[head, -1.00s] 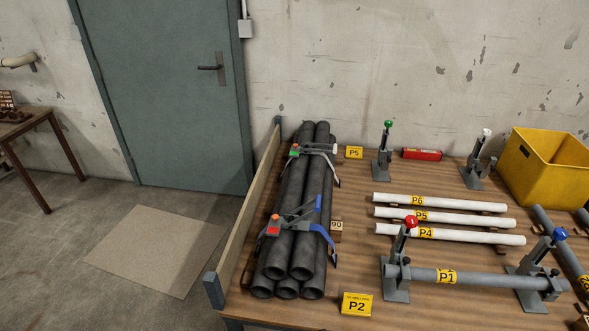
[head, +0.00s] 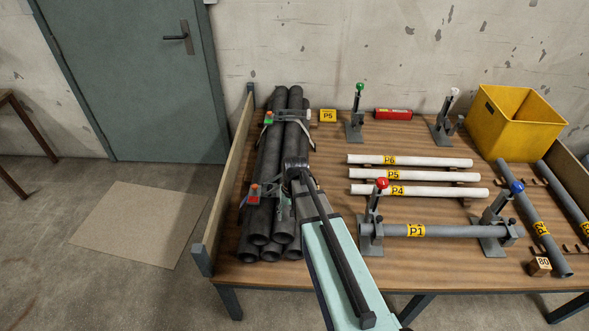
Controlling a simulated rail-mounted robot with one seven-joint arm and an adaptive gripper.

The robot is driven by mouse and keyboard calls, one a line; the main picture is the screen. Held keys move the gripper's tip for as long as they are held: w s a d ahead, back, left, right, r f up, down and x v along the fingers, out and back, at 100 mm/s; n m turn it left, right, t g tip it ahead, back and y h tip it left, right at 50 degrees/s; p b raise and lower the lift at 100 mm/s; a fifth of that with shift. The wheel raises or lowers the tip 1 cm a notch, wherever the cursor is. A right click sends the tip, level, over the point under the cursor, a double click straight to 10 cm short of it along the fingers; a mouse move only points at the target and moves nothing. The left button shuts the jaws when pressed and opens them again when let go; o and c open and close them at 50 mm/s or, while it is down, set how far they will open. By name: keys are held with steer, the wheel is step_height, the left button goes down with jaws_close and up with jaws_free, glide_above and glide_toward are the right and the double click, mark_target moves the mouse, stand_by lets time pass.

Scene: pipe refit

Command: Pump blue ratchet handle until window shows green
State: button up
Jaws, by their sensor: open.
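A bundle of dark grey pipes (head: 262,205) lies on the left of the bench, bound by two ratchet straps. The near ratchet shows a red window (head: 254,192). Its blue handle is hidden behind my arm and gripper. The far ratchet shows a green window (head: 268,119) and has a white handle (head: 307,116). My gripper (head: 284,207) is over the near ratchet, pointing down and open. Its fingertips are mostly hidden, so I cannot tell whether they touch the handle.
A grey pipe P1 (head: 430,231) rests in clamps with red and blue knobs, right of my arm. White pipes (head: 415,176) lie behind it. A yellow bin (head: 515,125) stands at the back right. A wooden side board (head: 223,185) borders the bundle's left.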

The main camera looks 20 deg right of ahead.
steer(key=w+d+r+m+t, duration=0.1)
steer(key=w+d+r, duration=0.45)
steer(key=r, duration=0.25)
steer(key=w+d+r+m, duration=0.1)
steer(key=w+d+r, duration=0.3)
steer(key=w+r, duration=0.35)
steer(key=shift+y, duration=0.4)
steer(key=shift+w+a+f+b, duration=0.1)
steer(key=shift+a+f+b, duration=0.25)
steer(key=shift+f+b, duration=0.85)
steer(key=shift+w+a+f+b, duration=0.15)
steer(key=shift+a+f+b, duration=0.25)
steer(key=shift+f, duration=1.65)
steer(key=shift+w+a+f+b, duration=0.1)
steer(key=shift+a+f+b, duration=0.15)
steer(key=shift+f+b, duration=1)
steer(key=w+a+r+p, duration=0.1)
steer(key=w+a, duration=0.2)
steer(key=a, duration=0.4)
steer(key=w+a+r+p, duration=0.1)
steer(key=w+a, duration=0.2)
steer(key=a, duration=0.3)
steer(key=shift+a+r+p, duration=0.3)
steer(key=shift+a+p, duration=0.05)
steer(key=shift+a, duration=0.05)
steer(key=d, duration=0.1)
steer(key=s+d, duration=0.1)
steer(key=d, duration=0.1)
steer(key=shift+s+r, duration=0.15)
steer(key=shift+r, duration=0.25)
